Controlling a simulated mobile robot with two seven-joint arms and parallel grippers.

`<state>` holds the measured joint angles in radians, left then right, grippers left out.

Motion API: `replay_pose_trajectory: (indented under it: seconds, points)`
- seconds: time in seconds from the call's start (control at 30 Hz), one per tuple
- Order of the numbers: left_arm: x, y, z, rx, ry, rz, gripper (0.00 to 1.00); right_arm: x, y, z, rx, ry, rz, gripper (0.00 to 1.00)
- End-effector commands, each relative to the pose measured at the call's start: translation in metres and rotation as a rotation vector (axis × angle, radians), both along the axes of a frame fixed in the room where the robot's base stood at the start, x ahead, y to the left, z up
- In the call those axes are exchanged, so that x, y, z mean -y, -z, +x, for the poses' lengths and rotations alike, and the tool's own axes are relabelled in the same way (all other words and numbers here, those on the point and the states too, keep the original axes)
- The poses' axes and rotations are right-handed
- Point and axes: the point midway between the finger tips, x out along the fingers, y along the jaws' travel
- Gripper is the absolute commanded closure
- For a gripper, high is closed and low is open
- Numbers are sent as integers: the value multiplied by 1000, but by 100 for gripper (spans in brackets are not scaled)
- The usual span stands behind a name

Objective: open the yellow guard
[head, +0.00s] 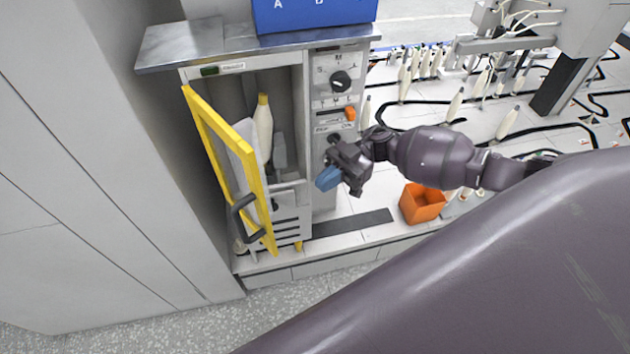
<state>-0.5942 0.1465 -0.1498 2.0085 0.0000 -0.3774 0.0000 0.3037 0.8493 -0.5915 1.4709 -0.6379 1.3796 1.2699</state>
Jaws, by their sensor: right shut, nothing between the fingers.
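The yellow guard (247,160) is a yellow-framed door with a clear pane on the front of the grey machine cabinet (300,80). It stands swung out at an angle, with part of the opening uncovered. Its dark curved handle (238,212) is on the lower part of the frame. A white bobbin with a yellow top (263,125) stands inside the cabinet. My right gripper (327,178) has blue fingertips, is shut and empty, and is to the right of the guard, apart from it, in front of the control panel. My left gripper is not in view.
The control panel carries a black knob (341,81) and an orange button (350,113). A blue box (315,14) sits on the cabinet top. An orange bin (422,203) stands right of my gripper. Several bobbins stand on the floor behind. A grey wall is close on the left.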

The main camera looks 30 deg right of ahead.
Motion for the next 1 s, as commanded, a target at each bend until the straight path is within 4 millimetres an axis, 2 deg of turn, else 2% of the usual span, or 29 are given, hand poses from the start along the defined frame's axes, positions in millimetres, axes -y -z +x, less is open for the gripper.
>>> replay_pose_trajectory:
  seconds: [0.17,0.4,0.6,0.8,1.0]
  points:
    - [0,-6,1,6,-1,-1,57,-32,-3,-6,3,-1,5,100]
    - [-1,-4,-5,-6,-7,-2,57,-73,-2,-14,2,0,5,100]
    - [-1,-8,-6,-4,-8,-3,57,-101,-2,-20,3,2,4,100]
    - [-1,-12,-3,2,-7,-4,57,-115,-1,-23,3,2,3,100]
    - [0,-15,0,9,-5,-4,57,-118,-1,-23,3,3,3,100]
